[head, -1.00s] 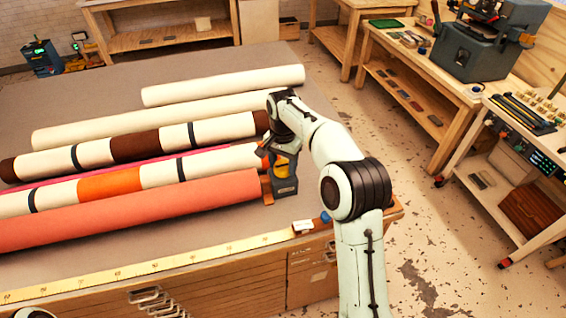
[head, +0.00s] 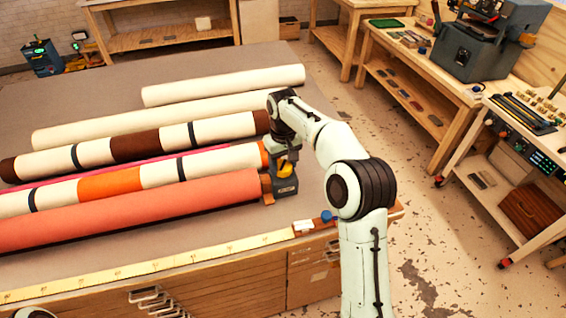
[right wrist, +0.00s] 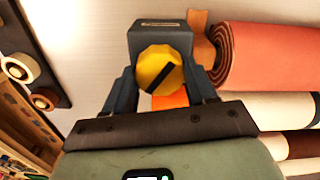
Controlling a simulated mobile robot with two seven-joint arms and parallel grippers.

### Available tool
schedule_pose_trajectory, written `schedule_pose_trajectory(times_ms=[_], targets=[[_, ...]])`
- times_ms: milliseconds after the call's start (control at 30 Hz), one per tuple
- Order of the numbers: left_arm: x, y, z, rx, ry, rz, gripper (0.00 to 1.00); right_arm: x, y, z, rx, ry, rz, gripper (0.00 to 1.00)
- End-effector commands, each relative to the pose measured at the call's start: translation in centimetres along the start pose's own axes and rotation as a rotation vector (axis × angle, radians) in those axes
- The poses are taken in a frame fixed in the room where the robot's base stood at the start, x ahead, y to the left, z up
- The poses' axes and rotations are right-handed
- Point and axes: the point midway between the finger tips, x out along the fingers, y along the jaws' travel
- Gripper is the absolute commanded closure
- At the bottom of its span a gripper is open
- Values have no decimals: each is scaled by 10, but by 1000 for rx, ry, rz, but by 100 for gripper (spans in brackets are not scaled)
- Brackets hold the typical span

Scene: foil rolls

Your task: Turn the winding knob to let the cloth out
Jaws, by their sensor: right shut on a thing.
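The yellow winding knob (right wrist: 160,70) has a dark slanted bar across its face and sits on a dark grey housing (right wrist: 162,36). In the head view the knob (head: 285,169) shows below my wrist, on the grey housing at the right end of the rolls. My right gripper (right wrist: 160,84) has its two fingers on either side of the knob and is shut on it. In the head view my right arm reaches down over the housing. My left gripper is out of view.
Several cloth rolls lie side by side on the table, with a coral roll (head: 130,208) nearest and a plain cream roll (head: 222,85) farthest. A yellow measuring tape (head: 150,267) runs along the front edge. Bare table (head: 95,78) lies behind the rolls.

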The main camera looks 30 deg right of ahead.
Motion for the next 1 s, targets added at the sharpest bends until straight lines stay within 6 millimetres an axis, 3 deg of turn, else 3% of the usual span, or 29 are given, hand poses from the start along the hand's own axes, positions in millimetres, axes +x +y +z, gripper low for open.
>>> schedule_pose_trajectory(times_ms=[1000], targets=[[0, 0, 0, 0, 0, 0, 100, 0, 0, 0, -963, -1, -1, 74]])
